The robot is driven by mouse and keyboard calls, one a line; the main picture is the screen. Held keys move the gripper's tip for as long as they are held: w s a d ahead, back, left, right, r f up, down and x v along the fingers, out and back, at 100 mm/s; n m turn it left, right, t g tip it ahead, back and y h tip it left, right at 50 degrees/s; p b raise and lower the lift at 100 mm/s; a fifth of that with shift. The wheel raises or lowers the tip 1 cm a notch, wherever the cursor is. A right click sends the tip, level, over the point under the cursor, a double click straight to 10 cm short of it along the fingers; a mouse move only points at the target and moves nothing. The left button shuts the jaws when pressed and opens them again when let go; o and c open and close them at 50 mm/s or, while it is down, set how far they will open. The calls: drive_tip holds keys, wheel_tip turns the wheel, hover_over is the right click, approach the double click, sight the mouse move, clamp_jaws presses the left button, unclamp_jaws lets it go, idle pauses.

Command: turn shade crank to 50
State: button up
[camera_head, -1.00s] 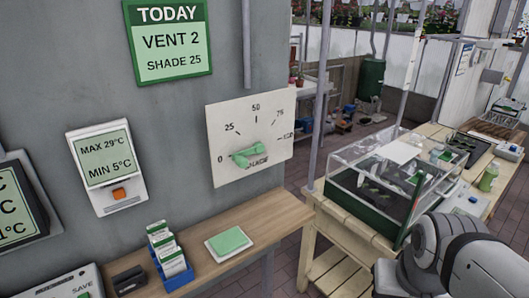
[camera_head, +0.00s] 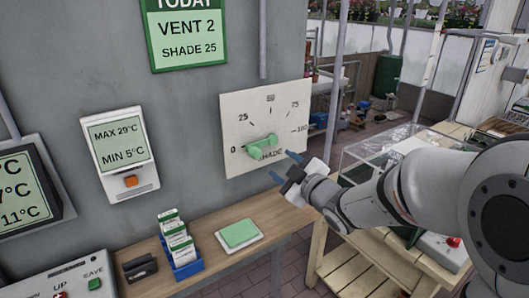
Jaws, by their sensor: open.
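The exact reading is hard to tell. My gripper (camera_head: 282,166) has blue fingertips. It is open and empty, just below and right of the crank, apart from it in the picture. A green sign (camera_head: 188,35) above reads VENT 2, SHADE 25.
A wooden shelf (camera_head: 215,262) below holds a green pad (camera_head: 239,233) and a blue box of packets (camera_head: 184,264). A thermometer display (camera_head: 120,155) hangs at left. A clear-covered case on a wooden bench stands behind my arm at right.

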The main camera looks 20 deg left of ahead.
sight(258, 155)
drive_tip(key=a, duration=0.1)
drive_tip(key=a+n+y, duration=0.1)
drive_tip(key=a+g+y, duration=0.1)
drive_tip(key=shift+s+a+r+n, duration=0.15)
drive_tip(key=shift+s+a+n, duration=0.15)
drive_tip(key=shift+n, duration=0.1)
drive_tip(key=p+x, duration=0.2)
drive_tip(key=x, duration=0.5)
drive_tip(key=shift+d, duration=0.1)
clamp_jaws()
